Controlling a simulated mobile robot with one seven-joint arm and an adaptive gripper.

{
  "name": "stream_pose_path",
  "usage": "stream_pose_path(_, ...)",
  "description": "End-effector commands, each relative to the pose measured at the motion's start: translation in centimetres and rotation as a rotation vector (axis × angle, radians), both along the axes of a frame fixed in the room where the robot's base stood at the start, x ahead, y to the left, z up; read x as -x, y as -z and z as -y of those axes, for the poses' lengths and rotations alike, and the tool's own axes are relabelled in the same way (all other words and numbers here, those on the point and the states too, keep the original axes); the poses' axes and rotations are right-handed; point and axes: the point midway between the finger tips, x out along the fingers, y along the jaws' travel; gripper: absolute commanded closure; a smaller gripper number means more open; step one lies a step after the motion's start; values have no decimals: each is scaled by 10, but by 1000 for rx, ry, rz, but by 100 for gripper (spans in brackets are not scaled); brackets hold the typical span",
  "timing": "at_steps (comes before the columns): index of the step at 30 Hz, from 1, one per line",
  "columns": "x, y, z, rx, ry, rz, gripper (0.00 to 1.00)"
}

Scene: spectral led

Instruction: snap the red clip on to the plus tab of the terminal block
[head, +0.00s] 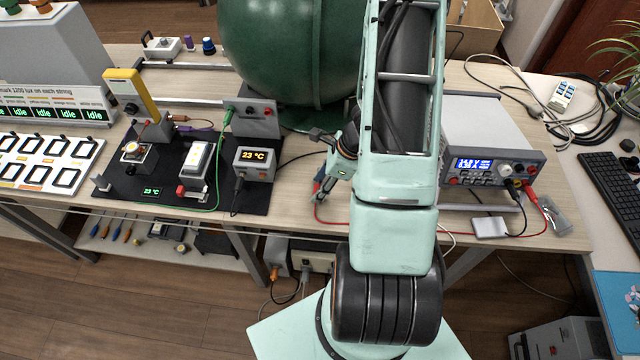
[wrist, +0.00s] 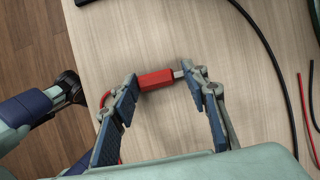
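The red clip (wrist: 155,80), with a short metal tip at its right end, lies lengthwise across the gap between my fingertips in the wrist view. My gripper (wrist: 159,77) is open wide, one finger at each end of the clip; whether the fingers touch it I cannot tell. A red wire shows behind the left finger.
A power supply (head: 490,168) stands right of my arm, with red and black leads. The black mat (head: 130,190) also bears a small 23 °C display box (head: 254,163). A large green vessel (head: 290,50) stands behind my gripper.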

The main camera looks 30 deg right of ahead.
Motion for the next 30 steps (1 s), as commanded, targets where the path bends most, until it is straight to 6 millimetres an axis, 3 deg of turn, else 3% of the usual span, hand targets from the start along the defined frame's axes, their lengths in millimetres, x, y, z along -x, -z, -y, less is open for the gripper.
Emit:
stream_pose_path(3, 0, 0, 0, -1, 0, -1, 79)
stream_pose_path(4, 0, 0, 0, -1, 0, -1, 60)
stream_pose_path(10, 0, 0, 0, -1, 0, -1, 82)
stream_pose_path(11, 0, 0, 0, -1, 0, -1, 57)
stream_pose_path(16, 0, 0, 0, -1, 0, -1, 39)
stream_pose_path(25, 0, -1, 0, 0, 0, 0, 39)
stream_pose_path(30, 2, -13, 4, 2, -2, 2, 39)
